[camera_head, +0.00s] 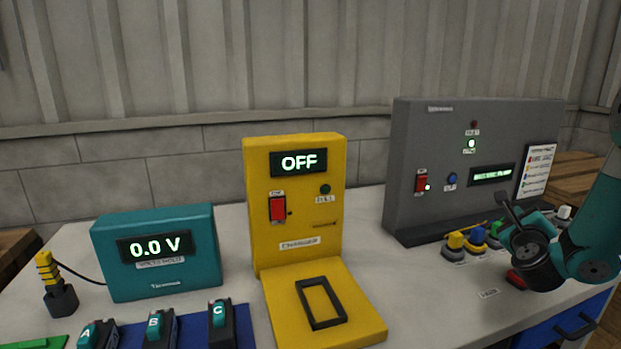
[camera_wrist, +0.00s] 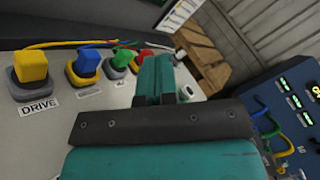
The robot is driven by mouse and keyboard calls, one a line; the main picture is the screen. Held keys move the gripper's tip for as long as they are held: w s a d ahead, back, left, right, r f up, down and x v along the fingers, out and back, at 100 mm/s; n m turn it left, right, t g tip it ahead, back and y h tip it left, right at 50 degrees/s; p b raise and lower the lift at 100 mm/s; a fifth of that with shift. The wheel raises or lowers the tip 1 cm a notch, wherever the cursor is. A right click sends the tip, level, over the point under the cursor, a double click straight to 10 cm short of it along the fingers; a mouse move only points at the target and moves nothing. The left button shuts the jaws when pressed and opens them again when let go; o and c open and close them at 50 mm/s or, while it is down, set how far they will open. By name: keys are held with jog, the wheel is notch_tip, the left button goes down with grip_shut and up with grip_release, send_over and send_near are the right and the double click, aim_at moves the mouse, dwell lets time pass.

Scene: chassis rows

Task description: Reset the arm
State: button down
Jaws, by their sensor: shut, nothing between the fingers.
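My arm (camera_head: 585,225) reaches in from the right edge of the head view. My gripper (camera_head: 512,208) is shut and empty, above the row of coloured connectors at the right end of the bench. In the wrist view my gripper (camera_wrist: 155,72) shows as teal fingers held together, with nothing between them. The yellow connector (camera_wrist: 31,67) with a DRIVE label, the blue connector (camera_wrist: 87,63) and the green connector (camera_wrist: 123,56) stand left of the fingers. They appear apart from the gripper.
The grey panel (camera_head: 420,130) stands behind the connectors. A yellow charger (camera_head: 295,200) reading OFF and a teal meter (camera_head: 155,285) reading 0.0 V stand further left. Batteries A, B and C (camera_head: 218,325) sit on a blue mat. A wooden crate (camera_wrist: 205,58) lies beyond the bench.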

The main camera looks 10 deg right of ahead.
jog(key=w+a+r+n+t+y+p, duration=0.1)
jog(key=w+a+r+n+y, duration=0.15)
jog(key=a+n+y, duration=0.35)
jog(key=w+a+r+n+t+y+p, duration=0.1)
jog(key=w+a+r+n+y, duration=0.2)
jog(key=a, duration=0.5)
jog(key=s+a+r+n+g+y+p, duration=0.1)
jog(key=s+a+r+n+g+y, duration=0.2)
jog(key=a+n, duration=0.65)
jog(key=s+a+r+n+g+y+p, duration=0.1)
jog(key=s+a+n+g+y+p, duration=0.3)
jog(key=a, duration=0.9)
jog(key=s+a+r+n+g, duration=0.1)
jog(key=s+a+n+g, duration=0.3)
jog(key=s+n, duration=0.5)
jog(key=s+a+r+n+g, duration=0.2)
jog(key=s+a+n+g, duration=0.2)
jog(key=s+n, duration=0.5)
jog(key=s+g, duration=0.1)
jog(key=s, duration=0.4)
jog(key=shift+s+r+g+p, duration=0.15)
jog(key=shift+s+g+p, duration=0.15)
jog(key=shift+g+p, duration=0.1)
